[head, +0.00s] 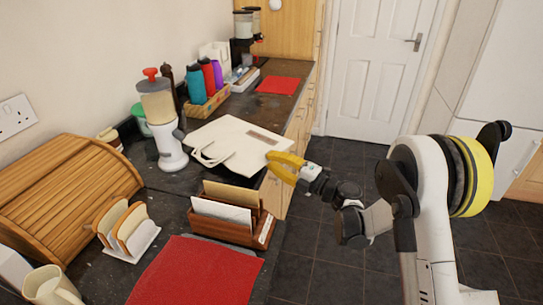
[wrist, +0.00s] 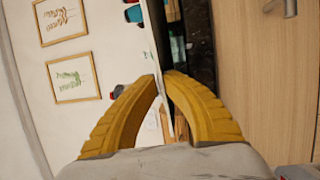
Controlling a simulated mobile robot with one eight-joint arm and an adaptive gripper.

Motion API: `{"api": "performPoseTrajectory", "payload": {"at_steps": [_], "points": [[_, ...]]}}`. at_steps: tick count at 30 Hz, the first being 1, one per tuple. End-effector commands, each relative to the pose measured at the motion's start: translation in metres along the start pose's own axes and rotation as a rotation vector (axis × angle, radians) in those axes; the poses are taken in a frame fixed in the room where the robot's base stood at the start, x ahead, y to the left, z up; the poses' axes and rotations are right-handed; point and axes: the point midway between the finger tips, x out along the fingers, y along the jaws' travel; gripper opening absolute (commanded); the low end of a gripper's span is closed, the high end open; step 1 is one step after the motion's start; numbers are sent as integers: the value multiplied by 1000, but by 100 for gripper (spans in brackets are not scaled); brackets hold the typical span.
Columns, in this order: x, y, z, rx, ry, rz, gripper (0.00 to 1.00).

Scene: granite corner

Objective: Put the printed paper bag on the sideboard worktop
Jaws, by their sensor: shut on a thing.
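The printed paper bag (head: 238,146) is pale and flat, with white handles at its left end and a small printed patch near its right edge. My gripper (head: 274,163) is shut on the bag's right edge. In the wrist view the bag is a thin pale strip (wrist: 157,42) seen edge-on between the yellow fingers (wrist: 162,82). The bag is over the dark sideboard worktop (head: 178,184), near its front edge. I cannot tell whether it touches the surface. The bag hides part of the worktop.
A white blender-like appliance (head: 171,158) stands close left of the bag. A wooden letter rack (head: 233,231) is in front, beside a red mat (head: 197,275). A bottle crate (head: 208,106) and another red mat (head: 279,85) are behind. A toast rack (head: 132,243) and bread bin (head: 70,195) stand left.

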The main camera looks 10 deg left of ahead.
Motion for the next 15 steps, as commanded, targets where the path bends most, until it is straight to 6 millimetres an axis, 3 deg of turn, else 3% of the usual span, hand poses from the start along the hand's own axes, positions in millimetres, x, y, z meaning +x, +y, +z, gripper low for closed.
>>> {"api": "performPoseTrajectory", "payload": {"at_steps": [6,15], "points": [[-2,-20,0,0,0,0,0],[-2,-20,0,0,0,0,0]]}}
